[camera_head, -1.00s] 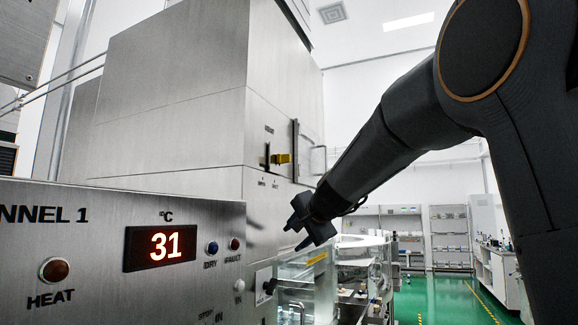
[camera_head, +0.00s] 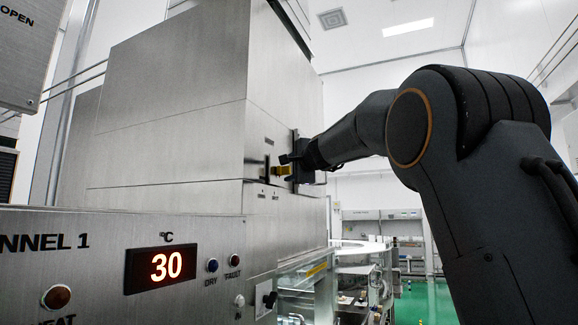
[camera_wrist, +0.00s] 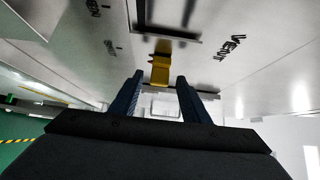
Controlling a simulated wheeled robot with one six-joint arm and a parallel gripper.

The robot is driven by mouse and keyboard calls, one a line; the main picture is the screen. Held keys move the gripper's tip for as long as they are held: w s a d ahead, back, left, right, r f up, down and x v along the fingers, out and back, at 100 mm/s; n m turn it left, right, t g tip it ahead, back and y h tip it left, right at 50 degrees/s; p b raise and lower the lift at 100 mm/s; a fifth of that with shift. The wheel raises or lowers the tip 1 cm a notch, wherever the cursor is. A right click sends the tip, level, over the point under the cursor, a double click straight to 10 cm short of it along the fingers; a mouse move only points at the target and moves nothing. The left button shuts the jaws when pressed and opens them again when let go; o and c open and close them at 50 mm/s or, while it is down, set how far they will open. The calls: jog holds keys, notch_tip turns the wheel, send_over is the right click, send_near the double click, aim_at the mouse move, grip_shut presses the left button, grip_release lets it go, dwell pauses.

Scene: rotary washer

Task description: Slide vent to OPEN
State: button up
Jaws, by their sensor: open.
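The yellow vent tab (camera_head: 281,170) sticks out from a dark slot on the side face of the tall steel housing. It also shows in the wrist view (camera_wrist: 160,70), ahead of and between the two blue fingers. My gripper (camera_wrist: 160,78) is open, with one finger on each side of the tab's line. I cannot tell whether the fingertips overlap the tab or touch it. In the head view my gripper (camera_head: 289,163) is right by the tab and partly covers it. A VENT label (camera_wrist: 232,47) reads upside down in the wrist view. The small marks below the slot are unreadable.
A steel control panel (camera_head: 110,262) with a red display (camera_head: 160,265) reading 30 stands in front at the left. A black knob (camera_head: 270,299) and a glass-sided machine section lie below the vent. A dark upright bar (camera_head: 295,150) stands beside the slot.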

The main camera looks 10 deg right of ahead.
jog(key=shift+w+a, duration=0.1)
jog(key=shift+w, duration=0.4)
